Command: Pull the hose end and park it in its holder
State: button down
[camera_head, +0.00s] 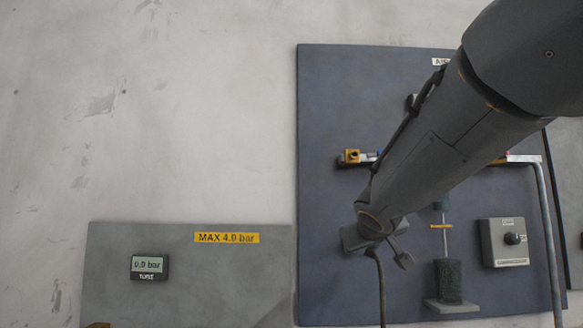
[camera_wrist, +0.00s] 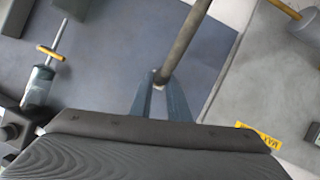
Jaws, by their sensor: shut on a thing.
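My gripper (camera_wrist: 160,84) is shut on the dark hose (camera_wrist: 184,42), between its two blue-grey fingers in the wrist view. The hose runs from the fingertips up to the top edge there. In the head view my gripper (camera_head: 377,246) is in front of the dark blue panel (camera_head: 325,250), below the brass valve, and its fingers are mostly hidden by my arm. The hose (camera_head: 381,290) hangs from it past the bottom edge.
A brass valve (camera_head: 350,157) sits on a pipe that crosses behind my arm. A dark cylinder with a rod (camera_head: 448,280) and a grey knob box (camera_head: 503,242) are at the lower right. A lower grey panel carries a 0.0 bar display (camera_head: 149,267) and a yellow MAX 4.0 bar label (camera_head: 227,238).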

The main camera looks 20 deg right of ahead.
jog(key=shift+w, duration=0.1)
jog(key=shift+g, duration=0.4)
jog(key=shift+w+d+r+p, duration=0.1)
jog(key=shift+w+d+p, duration=0.1)
jog(key=shift+w+p, duration=0.45)
jog(key=shift+w+d+r+p, duration=0.1)
jog(key=shift+w+d+p, duration=0.25)
jog(key=shift+w, duration=0.45)
jog(key=shift+w+d+r+p, duration=0.1)
jog(key=shift+w+p, duration=0.5)
jog(key=shift+w, duration=0.15)
jog(key=shift+f, duration=0.1)
jog(key=shift+b, duration=0.4)
jog(key=shift+w+d, duration=0.25)
jog(key=shift+w, duration=0.55)
jog(key=shift+w+d, duration=0.2)
jog(key=shift+w, duration=0.55)
jog(key=c, duration=1.6)
grip_release()
jog(key=shift+s, duration=0.1)
jog(key=v, duration=0.7)
jog(key=shift+s+a, duration=0.15)
jog(key=shift+s, duration=0.1)
